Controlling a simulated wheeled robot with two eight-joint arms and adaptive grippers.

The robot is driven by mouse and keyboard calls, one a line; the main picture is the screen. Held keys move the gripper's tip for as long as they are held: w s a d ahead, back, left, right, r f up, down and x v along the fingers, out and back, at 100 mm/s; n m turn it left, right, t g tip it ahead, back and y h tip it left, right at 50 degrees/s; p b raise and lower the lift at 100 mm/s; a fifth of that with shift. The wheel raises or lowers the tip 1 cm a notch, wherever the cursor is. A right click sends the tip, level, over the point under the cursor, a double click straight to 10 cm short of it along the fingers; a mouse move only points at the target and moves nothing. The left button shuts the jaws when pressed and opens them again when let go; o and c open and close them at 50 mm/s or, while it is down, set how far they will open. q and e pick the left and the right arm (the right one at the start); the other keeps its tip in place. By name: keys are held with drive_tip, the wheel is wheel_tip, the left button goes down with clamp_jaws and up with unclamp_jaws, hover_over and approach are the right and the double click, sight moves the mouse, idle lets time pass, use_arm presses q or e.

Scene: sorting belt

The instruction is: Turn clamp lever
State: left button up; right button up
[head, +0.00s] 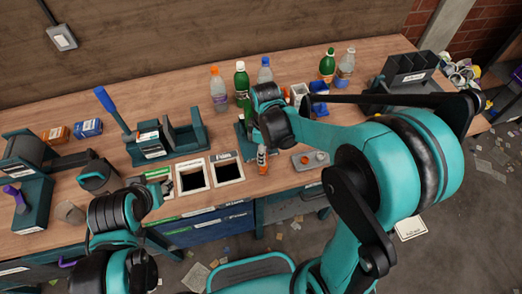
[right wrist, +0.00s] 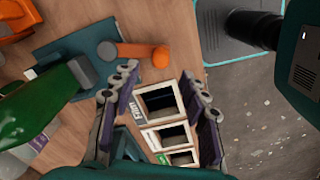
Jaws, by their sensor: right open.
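An orange clamp lever (right wrist: 146,52) shows in the right wrist view, reaching right from a grey block on a teal base plate (right wrist: 75,50).
White-framed bins (head: 193,177) are set at the bench's front edge, and also show in the right wrist view (right wrist: 160,101). A green bottle (right wrist: 45,98) stands close left of my right gripper. A teal fixture with a blue handle (head: 112,108) is at left. More bottles stand behind.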

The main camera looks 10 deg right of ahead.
wheel_tip(320, 180, down, 8)
drive_tip(key=b, duration=0.3)
drive_tip(key=shift+s+r, duration=0.1)
clamp_jaws()
